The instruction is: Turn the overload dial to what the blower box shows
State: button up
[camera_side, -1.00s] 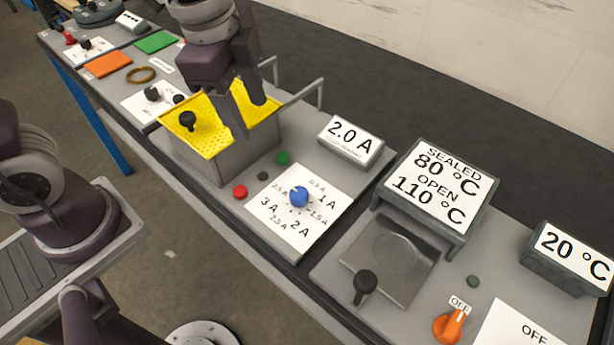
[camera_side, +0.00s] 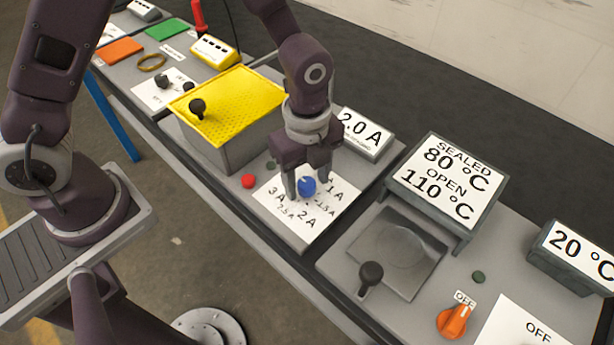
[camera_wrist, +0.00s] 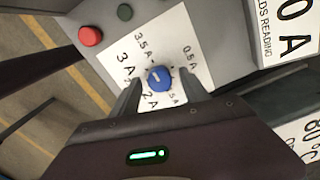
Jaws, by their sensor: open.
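The blue overload dial (camera_side: 307,186) sits on a white card (camera_side: 283,212) marked in amps; it also shows in the wrist view (camera_wrist: 160,77). A pale mark on its top lies toward the 3 A side in the wrist view, but the exact setting is unclear. A grey box with a white display (camera_side: 364,131) reads 2.0 A; part of it shows in the wrist view (camera_wrist: 288,32). My gripper (camera_side: 308,190) points down at the dial, open, with one finger on each side of the knob. Contact is not clear. My fingers hide part of the scale.
A red button (camera_side: 249,181) and a green button (camera_wrist: 125,12) sit beside the card. A grey box with a yellow perforated top (camera_side: 235,105) and black knob stands left. A temperature sign (camera_side: 447,180) stands right, near an orange switch (camera_side: 453,321).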

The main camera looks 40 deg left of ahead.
grip_shut()
jog(key=shift+n, duration=0.3)
jog(key=n, duration=0.4)
jog(key=shift+n, duration=0.4)
jog(key=n, duration=1.3)
jog(key=shift+n, duration=0.3)
jog(key=n, duration=0.3)
jog(key=shift+w+n, duration=0.1)
jog(key=shift+n, duration=2.3)
